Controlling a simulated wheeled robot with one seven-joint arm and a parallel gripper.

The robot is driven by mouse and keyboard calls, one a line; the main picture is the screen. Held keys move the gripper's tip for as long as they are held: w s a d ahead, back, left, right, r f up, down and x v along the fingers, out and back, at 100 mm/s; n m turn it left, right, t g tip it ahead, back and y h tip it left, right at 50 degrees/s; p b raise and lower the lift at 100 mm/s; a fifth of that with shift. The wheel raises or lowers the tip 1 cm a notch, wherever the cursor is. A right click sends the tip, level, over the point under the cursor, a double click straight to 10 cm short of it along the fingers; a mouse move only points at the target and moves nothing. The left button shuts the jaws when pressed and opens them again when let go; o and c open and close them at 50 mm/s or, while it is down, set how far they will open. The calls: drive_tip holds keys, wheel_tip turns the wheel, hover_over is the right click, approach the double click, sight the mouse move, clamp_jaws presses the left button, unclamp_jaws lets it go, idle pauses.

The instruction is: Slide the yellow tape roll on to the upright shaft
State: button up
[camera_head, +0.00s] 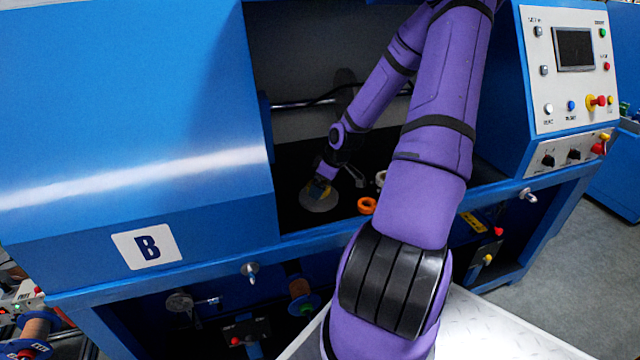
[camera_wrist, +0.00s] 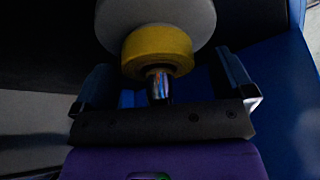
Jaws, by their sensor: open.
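The yellow tape roll (camera_wrist: 157,48) sits around the upright shaft (camera_wrist: 158,88) in the wrist view. The shaft's shiny metal end sticks out of the roll toward my wrist. A pale grey disc (camera_wrist: 155,14) lies on the roll's far side; the roll seems to rest against it, but any small gap is hidden. My gripper (camera_wrist: 163,68) is open, with one finger on each side of the roll and shaft and clear space between. In the head view, my gripper (camera_head: 334,178) is just above the disc (camera_head: 317,200), and only a bit of yellow shows there.
An orange ring (camera_head: 367,205) and a white ring (camera_head: 381,178) stand right of the disc in the dark machine bay. A horizontal metal rod (camera_head: 300,103) runs behind. Blue machine walls (camera_head: 130,110) bound the bay on the left, and a control panel (camera_head: 570,70) on the right.

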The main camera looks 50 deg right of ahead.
drive_tip(key=v, duration=1)
idle(0.4)
